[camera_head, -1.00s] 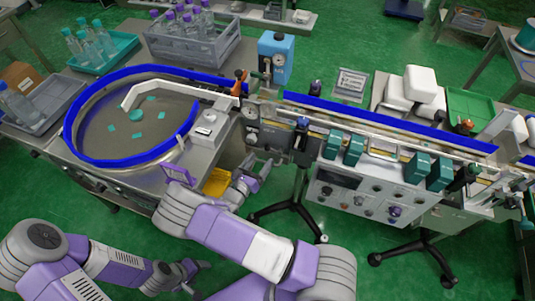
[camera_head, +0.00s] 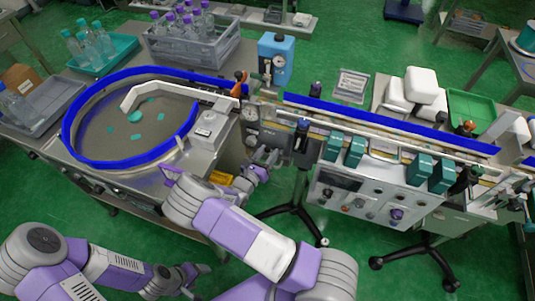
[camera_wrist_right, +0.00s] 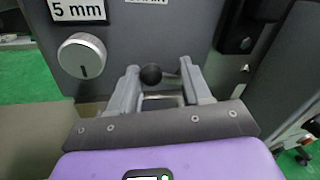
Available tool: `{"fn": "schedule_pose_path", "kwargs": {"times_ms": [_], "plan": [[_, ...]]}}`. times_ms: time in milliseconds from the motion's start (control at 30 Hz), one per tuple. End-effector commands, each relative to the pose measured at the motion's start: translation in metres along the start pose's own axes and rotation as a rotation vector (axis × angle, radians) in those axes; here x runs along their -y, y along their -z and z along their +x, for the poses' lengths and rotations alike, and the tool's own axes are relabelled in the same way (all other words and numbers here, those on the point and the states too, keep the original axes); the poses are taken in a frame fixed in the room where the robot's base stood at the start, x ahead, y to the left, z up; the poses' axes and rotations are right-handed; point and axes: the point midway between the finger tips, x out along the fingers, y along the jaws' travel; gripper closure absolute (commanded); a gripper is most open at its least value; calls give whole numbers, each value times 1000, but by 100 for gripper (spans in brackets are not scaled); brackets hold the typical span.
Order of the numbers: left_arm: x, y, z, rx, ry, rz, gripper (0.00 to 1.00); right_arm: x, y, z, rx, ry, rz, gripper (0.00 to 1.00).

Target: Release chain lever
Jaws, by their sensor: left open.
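The chain lever shows in the right wrist view as a black ball knob (camera_wrist_right: 151,74) in front of a grey machine panel, below a partly cut-off label. My right gripper (camera_wrist_right: 160,78) is open, with one finger on each side of the knob. The knob is nearer the left finger; I cannot tell whether they touch. In the head view my right gripper (camera_head: 266,158) is at the front of the machine's grey box, and the lever cannot be made out there. My left gripper (camera_head: 198,271) is open and empty, low over the green floor, away from the machine.
A round dial (camera_wrist_right: 82,55) marked 5 mm is left of the knob, and a dark fitting (camera_wrist_right: 238,28) is at upper right. Open floor lies in front.

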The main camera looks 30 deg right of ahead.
Motion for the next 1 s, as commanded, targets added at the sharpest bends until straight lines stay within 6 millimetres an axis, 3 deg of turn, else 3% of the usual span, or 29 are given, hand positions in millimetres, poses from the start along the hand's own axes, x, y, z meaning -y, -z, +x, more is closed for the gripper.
{"fn": "schedule_pose_path", "kwargs": {"times_ms": [67, 333, 700, 1000], "plan": [[0, 0, 0, 0, 0, 0, 33, -1, 2, -1, -5, -2, 1, 84], [0, 0, -1, 0, 0, 0, 33, -1, 4, -1, -7, -3, -17, 85], [-4, 0, -11, 0, 0, 0, 33, -6, 19, -2, 45, 11, -312, 85], [-4, 0, -11, 0, 0, 0, 33, -6, 20, -2, 49, 15, -336, 86]]}}
